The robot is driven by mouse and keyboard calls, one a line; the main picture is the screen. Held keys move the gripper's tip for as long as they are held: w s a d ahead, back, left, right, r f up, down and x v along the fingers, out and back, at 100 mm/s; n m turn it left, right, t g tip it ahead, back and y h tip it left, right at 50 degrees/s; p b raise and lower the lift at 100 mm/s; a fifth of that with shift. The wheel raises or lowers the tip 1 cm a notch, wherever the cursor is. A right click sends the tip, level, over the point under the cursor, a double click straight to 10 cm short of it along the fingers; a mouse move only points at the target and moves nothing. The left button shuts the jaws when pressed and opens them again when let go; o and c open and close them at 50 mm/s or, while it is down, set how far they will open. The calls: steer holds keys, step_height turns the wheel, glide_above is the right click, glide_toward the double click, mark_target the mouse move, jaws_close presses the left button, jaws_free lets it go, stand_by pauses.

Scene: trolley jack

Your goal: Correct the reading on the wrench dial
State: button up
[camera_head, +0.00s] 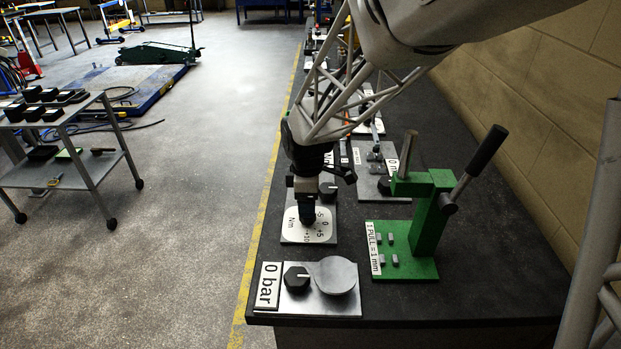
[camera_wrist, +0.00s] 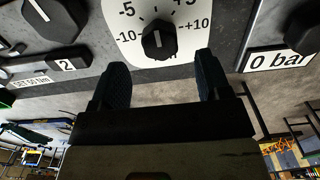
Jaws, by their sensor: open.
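A short white line on the knob runs about up and down, toward the top of the scale, which is cut off there. In the head view the scale face (camera_head: 293,224), marked Nm, shows below my gripper (camera_head: 306,212), which hides the knob. In the wrist view my gripper (camera_wrist: 162,80) is open and empty, its dark fingers apart on either side below the knob. I see no contact with it.
A plate with a "0 bar" label (camera_head: 268,285), a black knob (camera_head: 296,279) and a round disc (camera_head: 335,275) is at the bench's near end. A green lever press (camera_head: 430,215) stands to the right. Another black knob (camera_head: 328,192) is just behind the dial.

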steer(key=shift+f, duration=2.25)
steer(key=c, duration=0.9)
